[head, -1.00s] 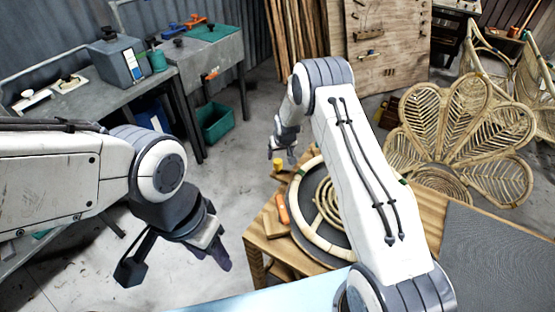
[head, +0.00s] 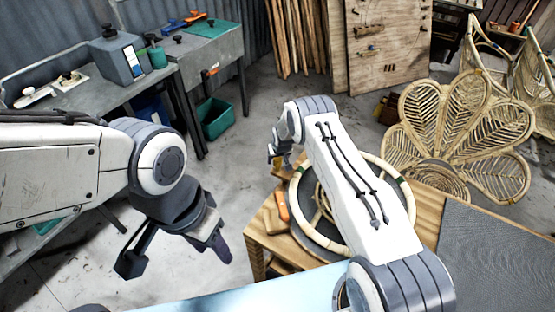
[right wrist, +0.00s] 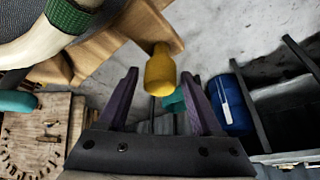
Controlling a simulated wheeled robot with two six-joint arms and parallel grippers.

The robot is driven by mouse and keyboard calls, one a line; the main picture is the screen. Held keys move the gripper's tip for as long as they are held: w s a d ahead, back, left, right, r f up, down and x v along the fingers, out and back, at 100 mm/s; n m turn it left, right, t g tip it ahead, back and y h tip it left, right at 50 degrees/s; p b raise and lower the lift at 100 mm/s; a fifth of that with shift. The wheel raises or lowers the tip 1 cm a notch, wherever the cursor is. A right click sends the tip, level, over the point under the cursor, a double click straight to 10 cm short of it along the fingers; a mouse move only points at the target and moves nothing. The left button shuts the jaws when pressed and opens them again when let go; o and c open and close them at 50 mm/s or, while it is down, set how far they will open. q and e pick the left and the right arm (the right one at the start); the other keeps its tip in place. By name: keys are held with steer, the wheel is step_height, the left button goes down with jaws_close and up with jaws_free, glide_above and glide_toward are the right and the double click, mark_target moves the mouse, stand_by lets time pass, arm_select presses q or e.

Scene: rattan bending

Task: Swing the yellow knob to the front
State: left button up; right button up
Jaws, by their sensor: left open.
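The yellow knob (right wrist: 160,72) shows in the right wrist view at the end of a wooden part (right wrist: 140,22) of the bench. It lies between the tips of my right gripper (right wrist: 161,80), whose two dark fingers are spread with a gap on each side of it. In the head view my right gripper (head: 279,158) is at the far left corner of the wooden bench and mostly hides the knob. My left gripper (head: 218,246) is open and empty, hanging over the floor left of the bench.
A pale rattan ring (head: 300,217) lies on a dark disc on the wooden bench (head: 262,240), partly behind my right arm. An orange handle (head: 283,206) is beside it. A grey mat (head: 495,255) lies on the right. A grey worktable (head: 105,90) stands at the back left.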

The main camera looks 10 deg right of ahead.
jaws_close()
stand_by(1.2)
